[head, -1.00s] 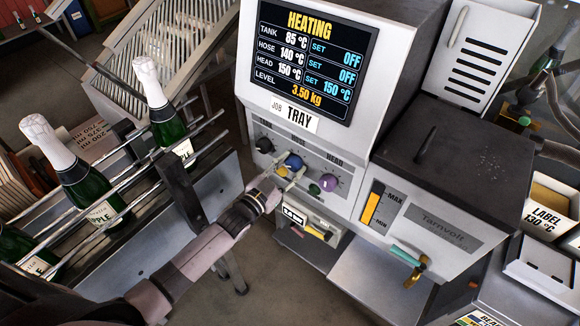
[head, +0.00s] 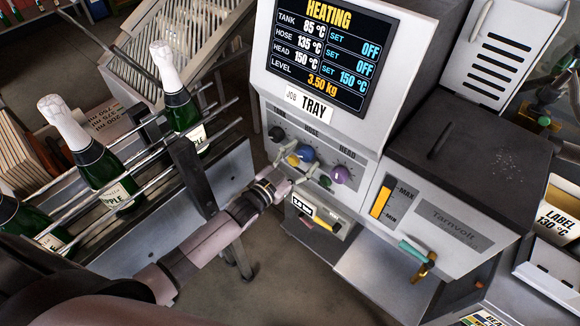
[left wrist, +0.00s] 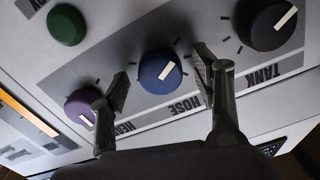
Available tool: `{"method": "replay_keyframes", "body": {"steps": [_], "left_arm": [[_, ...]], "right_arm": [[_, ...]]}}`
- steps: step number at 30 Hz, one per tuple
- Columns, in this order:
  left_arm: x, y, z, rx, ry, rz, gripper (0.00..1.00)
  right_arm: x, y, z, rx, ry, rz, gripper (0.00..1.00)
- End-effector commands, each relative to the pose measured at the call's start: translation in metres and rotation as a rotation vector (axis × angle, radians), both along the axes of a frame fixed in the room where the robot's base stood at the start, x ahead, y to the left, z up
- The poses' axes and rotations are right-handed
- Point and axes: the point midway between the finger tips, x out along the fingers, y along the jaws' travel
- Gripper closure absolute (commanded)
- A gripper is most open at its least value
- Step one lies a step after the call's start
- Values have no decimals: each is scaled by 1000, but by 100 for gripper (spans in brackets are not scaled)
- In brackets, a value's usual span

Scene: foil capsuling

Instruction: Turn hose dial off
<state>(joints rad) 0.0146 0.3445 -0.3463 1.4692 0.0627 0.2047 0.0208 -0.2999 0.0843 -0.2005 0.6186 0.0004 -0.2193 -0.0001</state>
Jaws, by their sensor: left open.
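The blue hose dial (head: 306,152) is on the sloped panel of the heating machine, between the black tank dial (head: 276,133) and the purple head dial (head: 340,174). My left gripper (head: 299,170) is open and empty in front of and below the hose dial. In the left wrist view the hose dial (left wrist: 160,72) lies between the spread fingers, with a visible gap on each side; its white mark points up and right. The display (head: 325,50) reads hose 135 °C, set OFF; tank set OFF; head set 150 °C. My right gripper is not in view.
A bottle rack (head: 215,180) with foil-topped bottles stands close to the left of my left arm. A teal-handled valve (head: 417,252) sticks out at right.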

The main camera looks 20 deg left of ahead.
Motion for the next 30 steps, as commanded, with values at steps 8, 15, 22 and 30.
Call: {"method": "replay_keyframes", "body": {"steps": [8, 15, 22, 30], "left_arm": [[-52, 18, -2, 1, 5, -1, 41], [-92, 33, -1, 0, 3, 0, 41], [-107, 39, 0, 0, 1, 0, 41], [-107, 39, 0, 0, 1, 0, 41]], "right_arm": [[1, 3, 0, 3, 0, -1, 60], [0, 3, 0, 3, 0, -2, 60], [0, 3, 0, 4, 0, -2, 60], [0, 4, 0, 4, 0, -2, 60]]}}
